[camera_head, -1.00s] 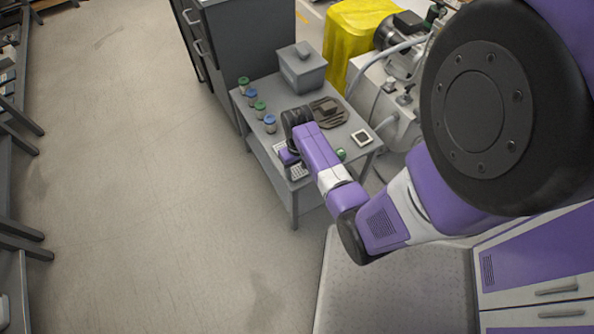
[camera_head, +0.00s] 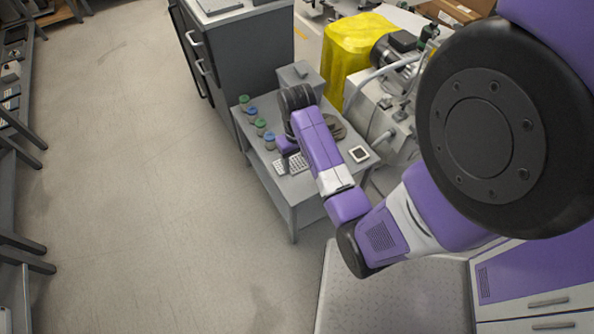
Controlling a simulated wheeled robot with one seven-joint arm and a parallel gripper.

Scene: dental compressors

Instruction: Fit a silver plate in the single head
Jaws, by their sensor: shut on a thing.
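My gripper (camera_head: 286,146) is small and mostly hidden beneath my wrist, over the middle of the grey table. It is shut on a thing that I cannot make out. No silver plate can be told for sure. A dark brown piece (camera_head: 337,127) lies on the table to the right of my wrist, partly covered by my arm. I cannot tell whether it holds the single head. A pale gridded tray (camera_head: 296,163) lies near the gripper, and a small white square with a dark centre (camera_head: 359,154) lies at the table's right side.
Several jars with green and blue lids (camera_head: 261,124) line the grey table's (camera_head: 297,190) left edge. A grey box (camera_head: 301,77) stands at its back, close to my wrist. A dark cabinet (camera_head: 240,50), a yellow cover (camera_head: 350,50) and machinery (camera_head: 385,100) stand beyond. The floor at left is clear.

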